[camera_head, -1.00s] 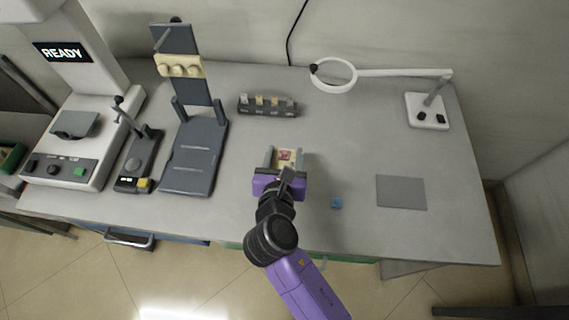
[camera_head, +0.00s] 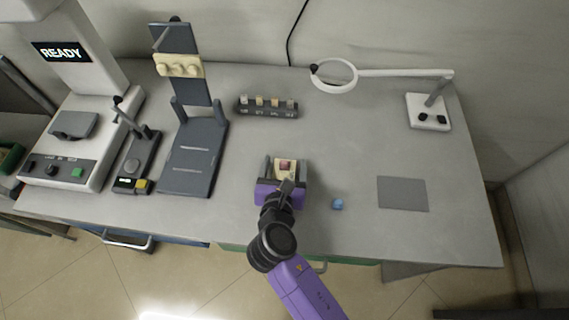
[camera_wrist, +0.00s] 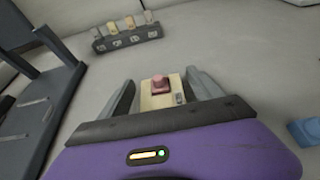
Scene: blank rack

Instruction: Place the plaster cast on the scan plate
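The plaster cast, a small cream block (camera_head: 279,163) with a pink-red piece on top, is on the table at the centre. It also shows in the wrist view (camera_wrist: 150,101). My gripper (camera_head: 285,165) has its two grey fingers spread on either side of the cast. A narrow gap shows at the left finger; contact on the right is hard to tell. What looks like the scan plate, a small dark tilted plate (camera_head: 74,125), sits on the white READY machine at the far left, well away from my gripper.
A dark stand (camera_head: 195,150) with a cream row of knobs and a small lever device (camera_head: 138,160) stand between cast and machine. A sample rack (camera_head: 268,107) is behind. A blue piece (camera_head: 338,204), grey mat (camera_head: 402,194) and ring magnifier (camera_head: 335,74) are right.

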